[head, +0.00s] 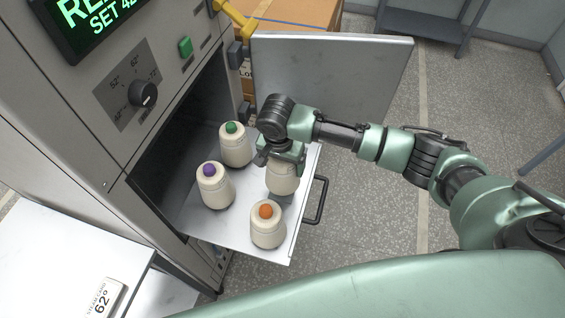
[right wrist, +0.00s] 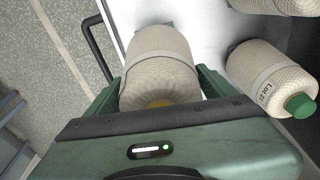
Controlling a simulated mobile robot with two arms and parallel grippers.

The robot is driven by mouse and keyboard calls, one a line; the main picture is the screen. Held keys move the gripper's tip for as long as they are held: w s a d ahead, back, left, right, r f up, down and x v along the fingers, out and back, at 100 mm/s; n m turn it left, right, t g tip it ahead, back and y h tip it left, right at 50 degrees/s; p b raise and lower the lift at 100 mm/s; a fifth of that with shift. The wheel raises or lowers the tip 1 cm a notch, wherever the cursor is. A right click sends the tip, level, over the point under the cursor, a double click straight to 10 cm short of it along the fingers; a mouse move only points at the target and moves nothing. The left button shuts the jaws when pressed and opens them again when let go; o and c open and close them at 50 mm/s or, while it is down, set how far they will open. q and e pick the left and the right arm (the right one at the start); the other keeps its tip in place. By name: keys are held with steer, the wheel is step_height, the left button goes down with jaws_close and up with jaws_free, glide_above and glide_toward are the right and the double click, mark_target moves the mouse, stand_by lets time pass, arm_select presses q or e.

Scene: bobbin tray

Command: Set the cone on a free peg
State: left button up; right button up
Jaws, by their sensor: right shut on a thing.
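My right gripper (head: 281,160) is shut on a cream cone (head: 283,182) at the tray's right side, near the handle. In the right wrist view the held cone (right wrist: 162,62) has a pale band and a yellowish tip, partly hidden by the gripper. I cannot tell whether its base touches the tray or sits on a peg. The tray (head: 192,221) also bears a green-tipped cone (head: 235,148) at the back, a purple-tipped cone (head: 216,190) at the left and an orange-tipped cone (head: 267,228) at the front. No bare peg shows clearly. My left gripper is out of view.
The tray sticks out of a grey cabinet (head: 85,130), with a black handle (head: 319,200) on its outer edge. The cabinet's open door (head: 335,75) stands behind my right arm. A white table (head: 60,255) with a "62°" card (head: 103,298) is at lower left.

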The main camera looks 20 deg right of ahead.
mark_target(281, 162)
steer(key=shift+f, duration=0.2)
steer(key=shift+f, duration=1.1)
steer(key=shift+f, duration=0.1)
steer(key=shift+p, duration=0.5)
steer(key=shift+f+b, duration=0.4)
steer(key=shift+f, duration=0.6)
stand_by(0.4)
steer(key=o, duration=1.6)
steer(key=shift+s+a+r+b, duration=0.1)
steer(key=shift+s+r+b, duration=0.05)
steer(key=shift+r, duration=1.15)
steer(key=shift+s+a+r+b, duration=0.15)
steer(key=shift+r+b, duration=0.05)
steer(key=shift+r, duration=1.1)
steer(key=shift+s+a+r+b, duration=0.1)
steer(key=shift+s+r+b, duration=0.05)
steer(key=shift+r, duration=1.15)
